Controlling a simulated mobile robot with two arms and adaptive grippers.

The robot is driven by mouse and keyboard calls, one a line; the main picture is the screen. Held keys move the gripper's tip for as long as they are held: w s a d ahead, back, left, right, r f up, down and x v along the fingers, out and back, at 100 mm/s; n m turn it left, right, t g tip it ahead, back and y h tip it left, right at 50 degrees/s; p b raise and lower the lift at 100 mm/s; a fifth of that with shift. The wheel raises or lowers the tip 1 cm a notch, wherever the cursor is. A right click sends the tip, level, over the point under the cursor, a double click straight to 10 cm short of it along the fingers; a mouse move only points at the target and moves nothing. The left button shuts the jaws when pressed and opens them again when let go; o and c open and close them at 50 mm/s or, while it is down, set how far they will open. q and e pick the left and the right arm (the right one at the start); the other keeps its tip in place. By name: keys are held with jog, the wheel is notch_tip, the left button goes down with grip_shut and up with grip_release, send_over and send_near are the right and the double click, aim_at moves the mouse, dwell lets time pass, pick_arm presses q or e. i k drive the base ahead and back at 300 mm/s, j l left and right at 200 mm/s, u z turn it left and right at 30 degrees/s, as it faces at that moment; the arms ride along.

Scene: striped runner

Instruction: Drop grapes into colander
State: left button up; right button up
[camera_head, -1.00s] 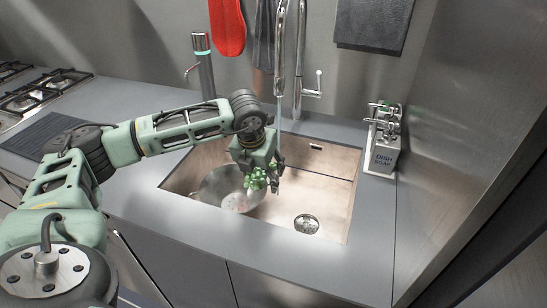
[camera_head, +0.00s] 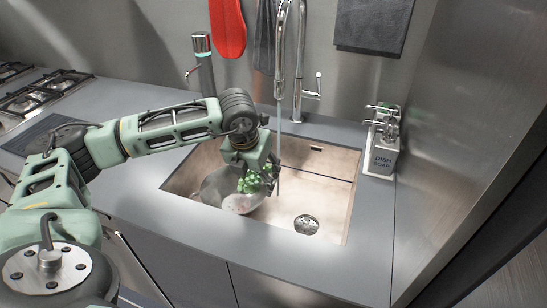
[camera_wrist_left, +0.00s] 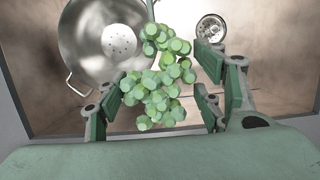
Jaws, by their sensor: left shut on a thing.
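A bunch of green grapes (camera_head: 251,182) hangs from my left gripper (camera_head: 262,174). In the left wrist view the grapes (camera_wrist_left: 165,78) lie between the fingers of the left gripper (camera_wrist_left: 165,95), which is shut on them. The metal colander (camera_head: 215,187) stands in the sink. In the head view the grapes overlap the colander's right part. In the left wrist view the colander (camera_wrist_left: 82,45) is left of the grapes, and its inside looks empty where it shows. My right gripper is not in view.
The sink (camera_head: 335,195) has a drain (camera_head: 306,224) right of the colander. A tall faucet (camera_head: 298,60) rises behind it, with a water stream near the gripper. The front counter (camera_head: 200,240) is clear.

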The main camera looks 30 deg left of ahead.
aim_at(235, 203)
jog(key=j+z, duration=0.15)
jog(key=j, duration=0.45)
jog(key=k+j+z, duration=0.1)
jog(key=j, duration=0.5)
jog(key=j+z, duration=0.15)
jog(key=j, duration=0.45)
jog(key=k, duration=0.05)
